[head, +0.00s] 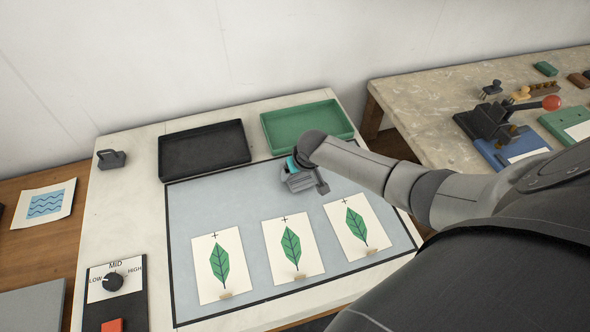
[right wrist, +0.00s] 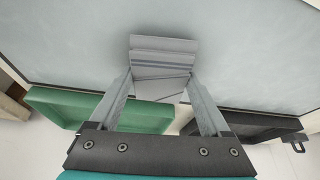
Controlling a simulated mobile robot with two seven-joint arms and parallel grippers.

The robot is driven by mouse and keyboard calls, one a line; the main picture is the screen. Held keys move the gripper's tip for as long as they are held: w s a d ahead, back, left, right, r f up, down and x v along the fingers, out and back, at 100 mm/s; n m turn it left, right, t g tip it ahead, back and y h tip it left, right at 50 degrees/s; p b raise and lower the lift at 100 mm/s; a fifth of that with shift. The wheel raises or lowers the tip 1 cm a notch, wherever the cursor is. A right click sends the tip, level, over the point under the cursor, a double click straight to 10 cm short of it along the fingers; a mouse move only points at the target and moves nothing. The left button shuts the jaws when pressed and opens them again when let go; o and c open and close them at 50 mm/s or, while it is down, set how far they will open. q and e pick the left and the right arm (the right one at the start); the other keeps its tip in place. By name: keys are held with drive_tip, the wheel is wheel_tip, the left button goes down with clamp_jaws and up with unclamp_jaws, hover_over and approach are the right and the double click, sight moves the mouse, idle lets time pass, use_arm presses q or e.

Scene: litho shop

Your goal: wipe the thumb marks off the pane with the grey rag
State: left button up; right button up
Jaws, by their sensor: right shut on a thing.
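The pane (head: 245,200) is a pale blue-grey sheet with a dark border, lying flat on the white-topped table. Three cards with green leaf prints show on it: left card (head: 219,265), middle card (head: 292,248) and right card (head: 357,228). A small tan smudge shows near the lower edge of each; I cannot tell if these are thumb marks. My right gripper (head: 299,181) is over the pane's far part, shut on the grey rag (right wrist: 163,65), which looks folded. I cannot tell if the rag touches the pane. My left gripper is not in view.
A black tray (head: 205,131) and a green tray (head: 307,113) stand behind the pane. A dial panel (head: 115,296) is at the front left. A small dark handled object (head: 111,158) sits at the back left. The stone-topped bench (head: 430,112) on the right carries tools.

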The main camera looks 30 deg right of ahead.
drive_tip(key=shift+s+d, duration=0.2)
drive_tip(key=shift+d, duration=0.2)
drive_tip(key=shift+d+r+p, duration=0.2)
drive_tip(key=shift+r+p, duration=0.25)
drive_tip(key=shift+r, duration=0.15)
drive_tip(key=shift+d+r+p, duration=0.15)
drive_tip(key=shift+r+p, duration=0.3)
drive_tip(key=shift+r, duration=0.15)
drive_tip(key=shift+a+r+p, duration=0.15)
drive_tip(key=shift+r+p, duration=0.4)
drive_tip(key=shift+p, duration=0.05)
drive_tip(key=shift+a+r+p, duration=0.15)
drive_tip(key=shift+r+p, duration=0.4)
wheel_tip(320, 180, up, 4)
drive_tip(key=p, duration=0.3)
drive_tip(key=shift+f+p, duration=0.2)
drive_tip(key=shift+p, duration=0.15)
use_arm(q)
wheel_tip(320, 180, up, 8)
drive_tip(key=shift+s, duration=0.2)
